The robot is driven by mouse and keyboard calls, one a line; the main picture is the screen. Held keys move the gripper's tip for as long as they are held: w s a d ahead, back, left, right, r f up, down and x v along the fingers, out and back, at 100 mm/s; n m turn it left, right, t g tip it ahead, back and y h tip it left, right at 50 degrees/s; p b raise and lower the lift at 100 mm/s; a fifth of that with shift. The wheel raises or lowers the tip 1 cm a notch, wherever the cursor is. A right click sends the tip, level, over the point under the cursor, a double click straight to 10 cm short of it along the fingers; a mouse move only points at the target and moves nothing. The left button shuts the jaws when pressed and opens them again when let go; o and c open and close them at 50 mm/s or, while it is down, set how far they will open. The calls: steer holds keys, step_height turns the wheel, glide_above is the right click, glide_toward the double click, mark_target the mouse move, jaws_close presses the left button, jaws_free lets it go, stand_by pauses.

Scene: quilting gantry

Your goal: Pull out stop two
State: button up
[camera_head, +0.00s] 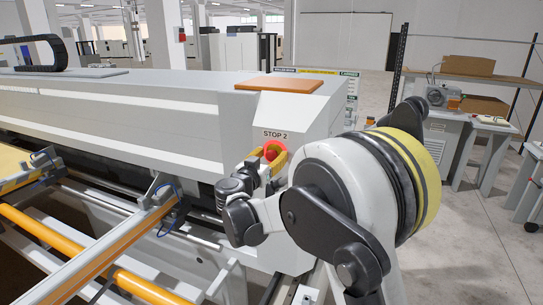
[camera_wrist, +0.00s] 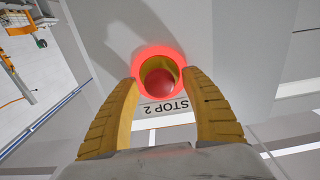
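The stop two button (camera_head: 272,149) is on the end of the white machine housing, below a "STOP 2" label (camera_head: 275,134). In the wrist view the button (camera_wrist: 160,79) has a glowing red ring, a yellow collar and a red centre. My gripper (camera_wrist: 161,80) faces it, with its two yellow fingers apart, one on each side of the button. The fingertips overlap the lower sides of the red ring in the picture; I cannot tell whether they touch it. In the head view my gripper (camera_head: 271,160) is at the button and partly hides it.
The long white machine housing (camera_head: 150,120) runs to the left. Orange rails (camera_head: 110,250) and grey beams lie in front of it. An orange-brown pad (camera_head: 279,84) lies on top of the housing. Open floor (camera_head: 480,240) and a grey workbench (camera_head: 437,135) are at the right.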

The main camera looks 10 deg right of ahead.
jaws_close()
steer(key=shift+s+a+f+b, duration=0.15)
steer(key=shift+s+a+b, duration=0.25)
steer(key=shift+s, duration=0.1)
steer(key=shift+s+a, duration=0.15)
steer(key=shift+s, duration=0.1)
steer(key=shift+o, duration=0.5)
jaws_free()
steer(key=v, duration=1.2)
